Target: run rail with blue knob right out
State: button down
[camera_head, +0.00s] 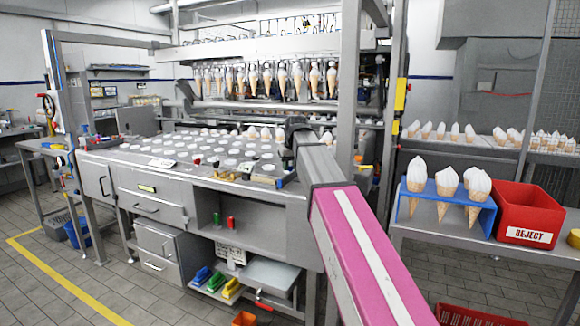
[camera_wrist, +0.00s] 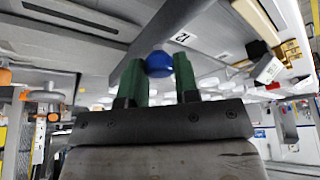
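In the wrist view a round blue knob (camera_wrist: 159,64) sits between the tips of my gripper's green fingers (camera_wrist: 158,78). The knob about fills the gap at the tips. I cannot tell whether the fingers press on it or only stand around it. A grey bar with a small number label (camera_wrist: 181,38) runs just beyond the knob; whether this is the knob's rail is unclear. In the head view my arm reaches to the right end of the grey machine table (camera_head: 205,180), and my fingers are hidden there.
Cone wafers hang in a row (camera_head: 265,80) above the table. At the right, a blue stand (camera_head: 405,200) with cones and a red reject bin (camera_head: 528,212) stand on a side bench. A red crate (camera_head: 470,316) is low at the front.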

jog(key=shift+s+d, duration=0.5)
jog(key=shift+d, duration=0.3)
jog(key=shift+s+d, duration=0.5)
jog(key=shift+d, duration=0.35)
jog(key=shift+s+d, duration=0.5)
jog(key=shift+d, duration=0.3)
jog(key=c, duration=0.9)
grip_release()
jog(key=shift+d, duration=0.15)
jog(key=shift+r, duration=0.15)
jog(key=v, duration=1)
jog(key=shift+s+r, duration=0.15)
